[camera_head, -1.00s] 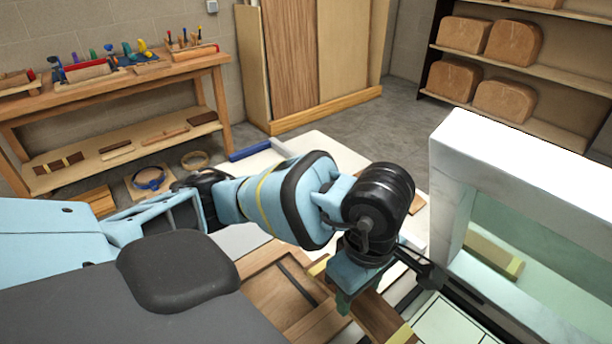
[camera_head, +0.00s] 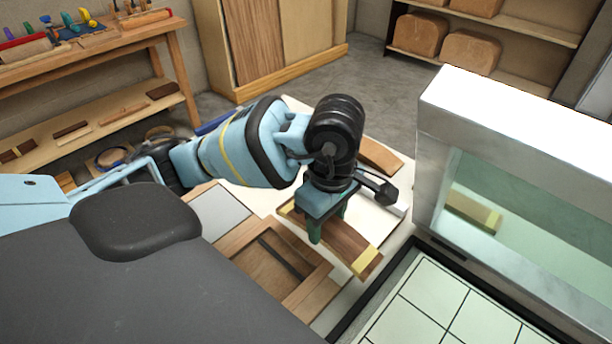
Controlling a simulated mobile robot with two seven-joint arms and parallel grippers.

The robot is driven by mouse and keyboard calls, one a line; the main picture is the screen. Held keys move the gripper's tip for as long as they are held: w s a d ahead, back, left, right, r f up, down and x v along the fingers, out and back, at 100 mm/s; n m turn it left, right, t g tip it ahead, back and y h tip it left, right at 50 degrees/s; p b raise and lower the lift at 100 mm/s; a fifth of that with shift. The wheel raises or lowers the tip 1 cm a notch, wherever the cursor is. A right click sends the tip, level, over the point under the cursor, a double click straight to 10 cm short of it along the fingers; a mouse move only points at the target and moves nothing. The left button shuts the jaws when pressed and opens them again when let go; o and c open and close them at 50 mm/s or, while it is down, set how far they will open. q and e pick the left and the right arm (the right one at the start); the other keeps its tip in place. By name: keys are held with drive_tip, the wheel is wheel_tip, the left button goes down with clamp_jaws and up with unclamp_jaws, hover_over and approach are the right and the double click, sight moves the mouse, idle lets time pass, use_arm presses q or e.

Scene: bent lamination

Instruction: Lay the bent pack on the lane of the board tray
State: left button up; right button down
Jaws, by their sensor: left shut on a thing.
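My left gripper (camera_head: 327,226) is shut on the bent pack (camera_head: 345,241), a brown wooden strip with yellow bands near its ends. The fingers cover the middle of the pack. The pack shows over the pale table top, beside a wooden framed tray (camera_head: 247,258) with a dark strip across its inside. This looks like the board tray, but I cannot be sure which part is its lane. I cannot tell whether the pack touches the surface below. My right gripper is not in view.
A white-framed box with glassy sides (camera_head: 432,170) stands at the right, with a yellow-ended piece inside. A black-edged bed with pale gridded panels (camera_head: 425,300) lies in front of it. A curved wooden piece (camera_head: 380,155) lies behind my gripper. A workbench (camera_head: 160,28) stands at the back left.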

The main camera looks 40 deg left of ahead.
use_arm(q)
drive_tip(key=w+a, duration=0.4)
drive_tip(key=a, duration=0.1)
drive_tip(key=w+a+f, duration=0.1)
drive_tip(key=w+a, duration=0.2)
drive_tip(key=shift+a+p, duration=0.25)
drive_tip(key=shift+p, duration=0.05)
drive_tip(key=shift+w+a+f, duration=0.15)
drive_tip(key=shift+f, duration=1.6)
drive_tip(key=shift+f, duration=0.15)
drive_tip(key=o, duration=0.9)
drive_tip(key=shift+c, duration=0.2)
drive_tip(key=shift+o, duration=0.7)
